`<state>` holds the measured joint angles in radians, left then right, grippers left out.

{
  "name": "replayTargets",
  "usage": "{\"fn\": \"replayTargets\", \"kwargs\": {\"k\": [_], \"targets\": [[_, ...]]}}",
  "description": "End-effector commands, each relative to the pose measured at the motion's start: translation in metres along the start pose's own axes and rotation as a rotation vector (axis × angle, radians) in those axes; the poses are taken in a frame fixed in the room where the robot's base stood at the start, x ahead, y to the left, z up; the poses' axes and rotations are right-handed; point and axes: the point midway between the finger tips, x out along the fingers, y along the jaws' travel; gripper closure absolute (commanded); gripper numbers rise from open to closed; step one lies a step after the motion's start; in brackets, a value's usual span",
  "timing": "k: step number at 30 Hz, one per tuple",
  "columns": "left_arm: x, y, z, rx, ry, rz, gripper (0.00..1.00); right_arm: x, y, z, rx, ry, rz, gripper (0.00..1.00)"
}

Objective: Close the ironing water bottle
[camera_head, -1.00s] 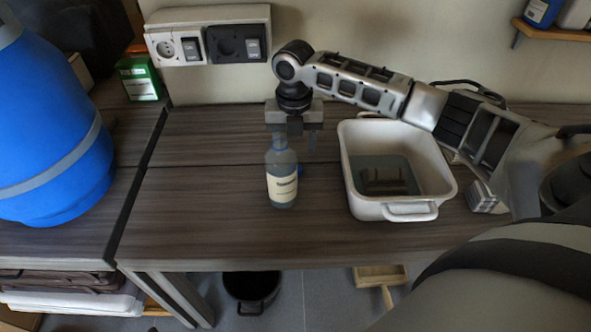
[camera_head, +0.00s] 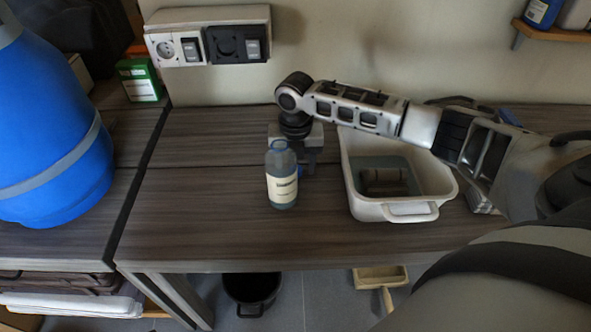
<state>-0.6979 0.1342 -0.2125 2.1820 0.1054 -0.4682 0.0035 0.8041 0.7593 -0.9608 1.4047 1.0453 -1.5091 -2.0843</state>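The ironing water bottle (camera_head: 282,182) stands upright on the dark wooden table, clear bluish with a pale label. Its mouth at the top looks uncapped. A small blue thing (camera_head: 300,171), maybe the cap, shows just right of the bottle, mostly hidden. My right gripper (camera_head: 297,162) points down just behind the bottle, low over the table. Its right finger shows beside the bottle, close to the blue thing; its left finger is hidden behind the bottle. The visible finger still sits wide, so it looks open. My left gripper is out of view.
A white tub (camera_head: 352,190) with a handle stands right of the bottle, under my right forearm. A blue canister (camera_head: 50,130) and a green box (camera_head: 140,80) are at the left. Wall sockets (camera_head: 208,45) are behind. The table left of the bottle is clear.

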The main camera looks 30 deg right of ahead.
Motion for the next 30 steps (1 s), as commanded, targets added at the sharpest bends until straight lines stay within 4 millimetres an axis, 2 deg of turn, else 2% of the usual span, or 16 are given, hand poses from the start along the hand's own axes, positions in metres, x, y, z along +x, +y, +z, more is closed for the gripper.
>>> {"fn": "replayTargets", "kwargs": {"k": [5,6,10,11,23,26,30], "targets": [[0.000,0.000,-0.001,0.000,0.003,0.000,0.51,0.000,0.000,0.000,0.000,0.000,0.000,0.46],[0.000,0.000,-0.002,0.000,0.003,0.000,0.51,0.000,0.000,0.000,0.000,0.000,0.000,0.51],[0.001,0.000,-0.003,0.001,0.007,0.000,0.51,-0.001,0.000,0.000,0.001,0.000,0.000,0.87],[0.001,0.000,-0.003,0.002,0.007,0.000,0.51,-0.001,0.000,0.000,0.001,0.000,0.001,0.92],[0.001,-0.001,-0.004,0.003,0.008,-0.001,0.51,-0.005,0.000,0.001,0.001,-0.001,0.001,0.93],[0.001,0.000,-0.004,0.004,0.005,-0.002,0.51,-0.018,0.001,0.001,0.001,-0.003,0.004,0.93],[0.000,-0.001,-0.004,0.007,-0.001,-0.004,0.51,-0.046,0.001,0.002,0.001,-0.004,0.004,0.93]]}}
